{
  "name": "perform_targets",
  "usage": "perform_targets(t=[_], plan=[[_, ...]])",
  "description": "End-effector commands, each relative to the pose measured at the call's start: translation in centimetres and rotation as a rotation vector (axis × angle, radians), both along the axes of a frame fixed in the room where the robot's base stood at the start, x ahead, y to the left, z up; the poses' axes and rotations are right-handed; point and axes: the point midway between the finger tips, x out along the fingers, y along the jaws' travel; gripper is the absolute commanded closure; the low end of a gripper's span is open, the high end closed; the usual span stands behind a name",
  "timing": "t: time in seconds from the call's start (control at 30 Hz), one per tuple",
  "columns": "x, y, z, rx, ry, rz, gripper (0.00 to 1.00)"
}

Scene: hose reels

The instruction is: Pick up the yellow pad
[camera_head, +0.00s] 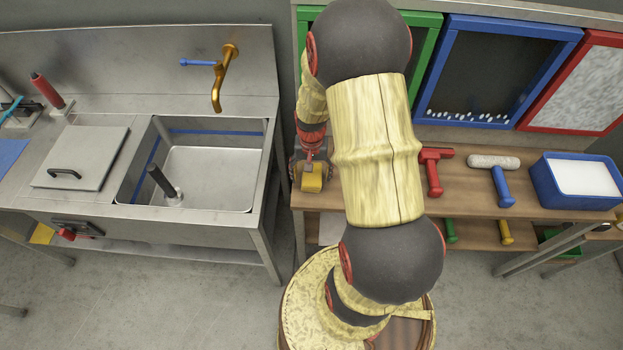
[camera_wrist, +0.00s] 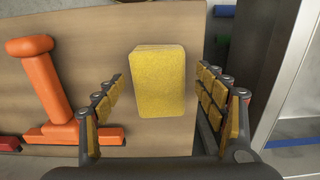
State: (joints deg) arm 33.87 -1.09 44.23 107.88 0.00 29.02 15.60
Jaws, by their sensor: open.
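The yellow pad (camera_wrist: 158,82) is a rounded block at the centre of the wrist view, over the wooden bench top. My gripper (camera_wrist: 162,105) is open, with its yellow-padded fingers to the left and right of the pad and a gap on each side. In the head view the yellow pad (camera_head: 312,178) shows at the bench's left end, just below my gripper (camera_head: 311,165), partly hidden by it and my arm.
An orange-red squeegee-like tool (camera_wrist: 48,85) lies left of the pad. In the head view, a red tool (camera_head: 434,170), a roller with a blue handle (camera_head: 494,175) and a blue tray (camera_head: 548,180) are farther right. The metal sink unit (camera_head: 270,190) stands to the left across a gap.

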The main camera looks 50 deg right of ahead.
Motion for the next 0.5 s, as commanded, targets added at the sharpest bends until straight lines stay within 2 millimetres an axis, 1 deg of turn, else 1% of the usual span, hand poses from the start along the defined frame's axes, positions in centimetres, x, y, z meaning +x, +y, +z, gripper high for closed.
perform_targets(t=[0.03,0.1,0.3,0.5], plan=[[-0.06,0.0,-0.86,0.001,0.001,0.0,0.29],[-0.05,0.0,-1.27,0.001,0.001,-0.001,0.29],[-0.02,-0.02,-1.21,0.0,0.0,-0.001,0.29],[-0.03,-0.03,-1.2,0.0,0.0,-0.001,0.4]])
